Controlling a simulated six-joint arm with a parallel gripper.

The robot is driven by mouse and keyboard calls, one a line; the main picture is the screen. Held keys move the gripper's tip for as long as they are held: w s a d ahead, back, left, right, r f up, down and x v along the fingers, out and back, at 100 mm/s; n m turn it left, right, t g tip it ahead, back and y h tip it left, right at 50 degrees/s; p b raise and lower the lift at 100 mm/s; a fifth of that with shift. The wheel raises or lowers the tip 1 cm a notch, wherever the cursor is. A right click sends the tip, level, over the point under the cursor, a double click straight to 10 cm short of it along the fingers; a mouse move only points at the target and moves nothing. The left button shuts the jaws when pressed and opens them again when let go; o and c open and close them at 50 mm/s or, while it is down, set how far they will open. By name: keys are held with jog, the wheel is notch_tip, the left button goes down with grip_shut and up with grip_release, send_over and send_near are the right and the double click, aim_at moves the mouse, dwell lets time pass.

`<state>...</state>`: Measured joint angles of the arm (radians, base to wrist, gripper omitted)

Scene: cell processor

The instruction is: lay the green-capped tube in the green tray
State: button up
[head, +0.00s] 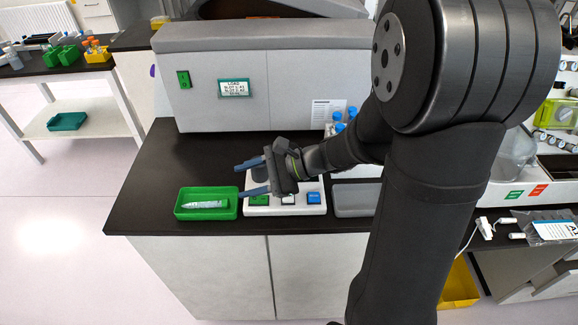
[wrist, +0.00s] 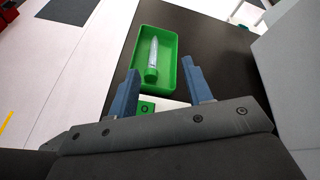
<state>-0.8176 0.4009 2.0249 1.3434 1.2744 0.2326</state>
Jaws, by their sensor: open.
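The green tray (head: 207,215) sits on the black bench top near its front left edge. A clear tube with a green cap (head: 202,205) lies inside the tray. In the wrist view the tube (wrist: 153,55) lies lengthwise in the tray (wrist: 170,83), its green cap toward my gripper. My gripper (head: 246,179) is above the white button panel, just right of the tray. In the wrist view its two blue fingers (wrist: 163,86) are spread apart with nothing between them. It does not touch the tube.
The white panel (head: 287,210) with green, white and blue buttons stands right of the green tray. A grey tray (head: 355,201) is farther right. The large grey machine (head: 255,75) with a small display stands behind. Blue-capped tubes (head: 338,117) stand at the back right.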

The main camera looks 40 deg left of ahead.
jog(key=v, duration=1)
jog(key=shift+s+a, duration=0.1)
dwell(0.5)
send_near(223, 200)
jog(key=s+a, duration=0.3)
jog(key=s+a+r, duration=0.1)
jog(key=s+a, duration=0.2)
jog(key=shift+s+a+r, duration=0.2)
jog(key=shift+s+a, duration=0.05)
jog(key=shift+a, duration=0.05)
jog(key=shift+r, duration=0.35)
